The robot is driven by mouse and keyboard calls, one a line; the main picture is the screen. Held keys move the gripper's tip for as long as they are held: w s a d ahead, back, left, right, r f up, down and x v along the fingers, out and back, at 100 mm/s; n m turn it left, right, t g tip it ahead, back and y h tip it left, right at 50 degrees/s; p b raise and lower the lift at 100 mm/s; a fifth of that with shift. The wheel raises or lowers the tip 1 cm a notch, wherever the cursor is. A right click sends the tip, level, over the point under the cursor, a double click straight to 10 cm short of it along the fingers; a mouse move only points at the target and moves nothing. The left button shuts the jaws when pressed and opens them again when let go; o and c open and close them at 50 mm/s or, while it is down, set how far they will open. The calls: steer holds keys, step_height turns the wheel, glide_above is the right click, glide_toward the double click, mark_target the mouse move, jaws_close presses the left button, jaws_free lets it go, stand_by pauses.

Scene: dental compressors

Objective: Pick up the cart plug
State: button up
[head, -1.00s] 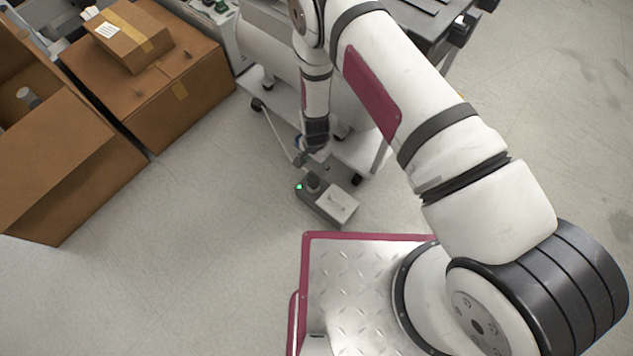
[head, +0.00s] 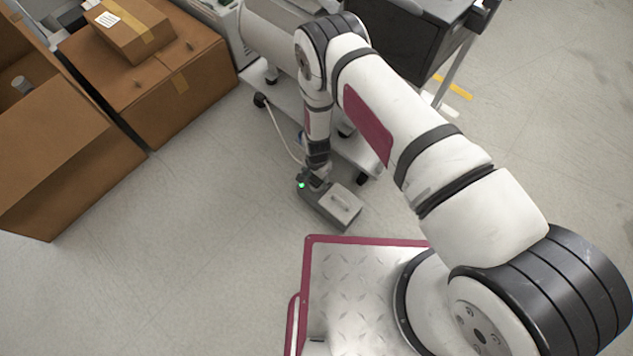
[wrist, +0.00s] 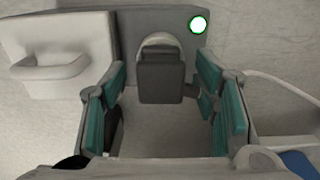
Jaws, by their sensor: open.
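What looks like the cart plug (wrist: 161,78) is a dark grey block in front of a pale round collar, at a grey floor box (head: 322,207). In the wrist view it stands between my gripper's teal-padded fingers, with a gap on either side. My gripper (wrist: 161,82) is open and holds nothing. In the head view my gripper (head: 318,178) is low over the back end of the floor box and hides the plug. The box has a lit green lamp (wrist: 198,25) and a light grey part with a handle (wrist: 62,68).
A white wheeled cart base (head: 352,150) stands just behind the floor box. A pale cable (head: 281,135) hangs near its left side, and a pale cable (wrist: 285,88) shows at right in the wrist view. Cardboard boxes (head: 165,95) stand at left. Floor between is clear.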

steer(key=shift+f, duration=0.35)
steer(key=shift+r, duration=0.1)
steer(key=c, duration=1.3)
